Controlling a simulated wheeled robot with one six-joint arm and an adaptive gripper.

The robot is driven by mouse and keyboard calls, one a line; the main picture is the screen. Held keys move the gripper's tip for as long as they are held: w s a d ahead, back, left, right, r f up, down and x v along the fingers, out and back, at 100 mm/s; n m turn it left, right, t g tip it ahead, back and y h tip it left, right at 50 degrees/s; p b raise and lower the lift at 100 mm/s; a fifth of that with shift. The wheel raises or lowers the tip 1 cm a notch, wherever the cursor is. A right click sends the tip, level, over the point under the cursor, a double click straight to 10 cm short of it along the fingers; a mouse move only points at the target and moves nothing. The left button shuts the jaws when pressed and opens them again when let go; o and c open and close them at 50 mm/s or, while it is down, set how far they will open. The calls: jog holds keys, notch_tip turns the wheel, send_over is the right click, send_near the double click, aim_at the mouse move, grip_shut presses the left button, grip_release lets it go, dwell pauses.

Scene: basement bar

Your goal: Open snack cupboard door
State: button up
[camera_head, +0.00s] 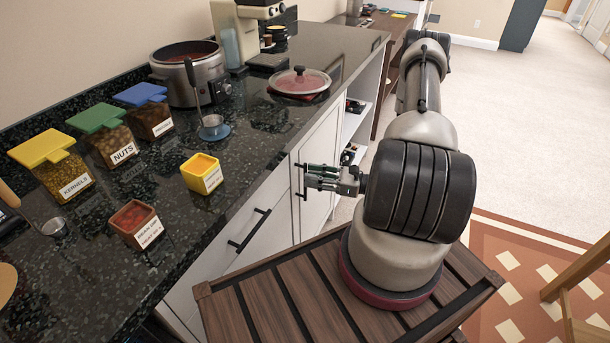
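A white cupboard door (316,142) is in the front of the counter, below the dark stone top. It looks closed. Its black vertical bar handle (301,169) is on the door's near side. My gripper (308,179) reaches left from my arm to the door, with its fingertips at the handle. The fingers overlap the handle in this view. I cannot tell whether they touch it, or whether they are open or shut. My gripper hides part of the door.
A white drawer front with a black handle (249,231) is nearer. Open shelves (352,124) lie beyond the door. The countertop (245,155) holds labelled tubs, a cooker (188,77) and a lidded pan (299,82). Open floor (520,120) lies right; a wooden chair (580,285) stands lower right.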

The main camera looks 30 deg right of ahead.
jog(key=shift+x, duration=1.6)
grip_shut()
